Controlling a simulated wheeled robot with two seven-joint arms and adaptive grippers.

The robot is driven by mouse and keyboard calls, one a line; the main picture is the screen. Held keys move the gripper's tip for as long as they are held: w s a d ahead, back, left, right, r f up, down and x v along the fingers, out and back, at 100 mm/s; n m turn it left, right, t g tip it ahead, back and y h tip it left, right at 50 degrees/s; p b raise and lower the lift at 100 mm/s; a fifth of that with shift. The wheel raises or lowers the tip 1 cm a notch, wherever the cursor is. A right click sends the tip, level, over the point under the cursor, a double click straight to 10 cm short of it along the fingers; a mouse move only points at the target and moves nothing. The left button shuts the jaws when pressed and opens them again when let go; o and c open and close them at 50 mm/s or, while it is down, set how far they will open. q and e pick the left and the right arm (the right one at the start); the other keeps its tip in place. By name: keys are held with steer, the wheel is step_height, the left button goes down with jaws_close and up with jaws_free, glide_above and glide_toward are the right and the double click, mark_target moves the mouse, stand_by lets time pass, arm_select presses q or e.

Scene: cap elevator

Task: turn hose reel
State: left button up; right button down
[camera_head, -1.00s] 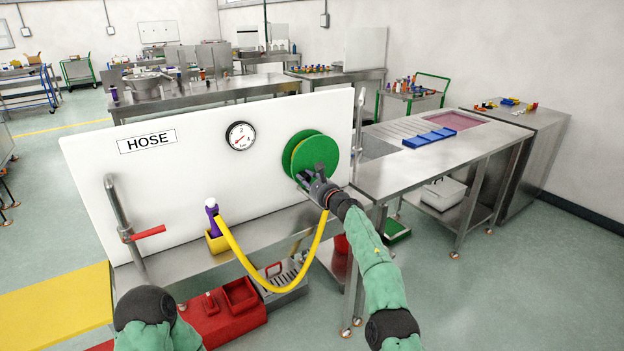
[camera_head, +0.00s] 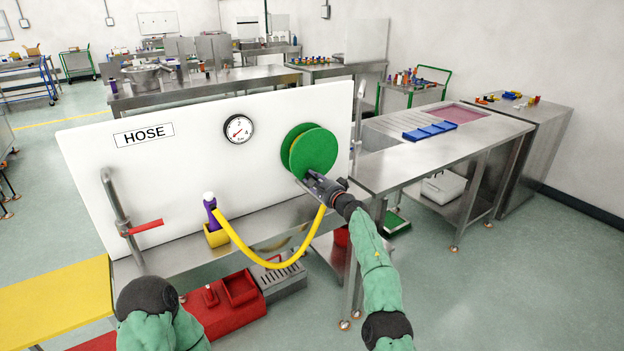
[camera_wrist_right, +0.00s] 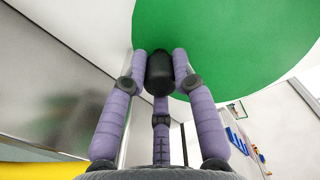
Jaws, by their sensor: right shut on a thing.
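The green hose reel (camera_head: 314,150) is mounted on the right part of the white panel marked HOSE. A black handle (camera_wrist_right: 159,72) stands out in front of the green disc in the right wrist view. My right gripper (camera_head: 306,182) is at the lower edge of the reel, its purple-grey fingers (camera_wrist_right: 159,75) closed around the black handle. The yellow hose (camera_head: 266,262) hangs in a loop from near the right gripper to a purple nozzle (camera_head: 210,211) in a yellow holder (camera_head: 216,236). My left gripper is out of view; only part of my left arm shows.
A round gauge (camera_head: 239,130) and a grey pipe with a red lever (camera_head: 146,227) are on the panel. A steel table (camera_head: 470,150) with blue trays (camera_head: 430,131) stands to the right. A red box (camera_head: 240,288) sits below. Open floor lies at front right.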

steer(key=shift+d+f, duration=0.1)
steer(key=shift+d, duration=0.05)
stand_by(0.3)
steer(key=c, duration=1)
jaws_free()
